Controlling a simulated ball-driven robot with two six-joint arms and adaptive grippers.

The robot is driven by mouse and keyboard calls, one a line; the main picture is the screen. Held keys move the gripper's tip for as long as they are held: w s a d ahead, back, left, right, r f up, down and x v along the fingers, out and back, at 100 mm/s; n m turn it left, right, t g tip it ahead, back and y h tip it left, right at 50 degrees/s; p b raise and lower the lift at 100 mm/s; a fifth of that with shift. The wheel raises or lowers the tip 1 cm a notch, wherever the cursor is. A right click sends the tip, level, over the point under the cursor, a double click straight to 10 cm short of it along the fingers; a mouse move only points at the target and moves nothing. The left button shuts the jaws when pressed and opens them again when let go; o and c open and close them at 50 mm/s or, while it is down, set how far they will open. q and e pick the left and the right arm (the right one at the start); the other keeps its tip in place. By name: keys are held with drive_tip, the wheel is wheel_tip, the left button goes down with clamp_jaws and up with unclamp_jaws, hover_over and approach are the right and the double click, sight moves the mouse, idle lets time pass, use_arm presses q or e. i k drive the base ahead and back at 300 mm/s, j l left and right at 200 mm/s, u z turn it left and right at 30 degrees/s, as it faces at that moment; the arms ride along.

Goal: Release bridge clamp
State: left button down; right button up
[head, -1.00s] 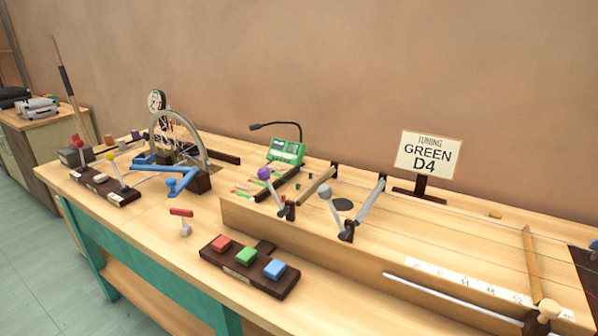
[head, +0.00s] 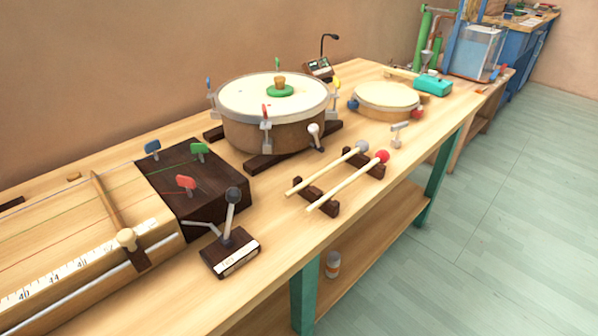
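The wooden bridge bar (head: 106,199) lies across the string box (head: 60,225) at the left of the head view. A clamp with a round cream knob (head: 126,239) and a dark block sits at the bridge's near end, beside the white number scale (head: 70,267). I cannot tell from its look whether the clamp is tight. Neither of my grippers shows in the view.
A dark block with coloured tuning pegs (head: 205,184) ends the string box. A lever on a dark base (head: 230,250) stands close to the right of the clamp. A large drum (head: 274,110), two mallets (head: 328,178) and a small drum (head: 387,100) stand further right.

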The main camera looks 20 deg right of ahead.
sight(233, 196)
drive_tip(key=k+l+z, duration=0.15)
drive_tip(key=l, duration=0.15)
drive_tip(key=k+l+z, duration=0.15)
drive_tip(key=l, duration=0.2)
drive_tip(key=k+l+z, duration=0.1)
drive_tip(key=l, duration=0.25)
drive_tip(key=k+l+z, duration=0.15)
drive_tip(key=l, duration=0.2)
drive_tip(key=k+l+z, duration=0.15)
drive_tip(key=l, duration=0.2)
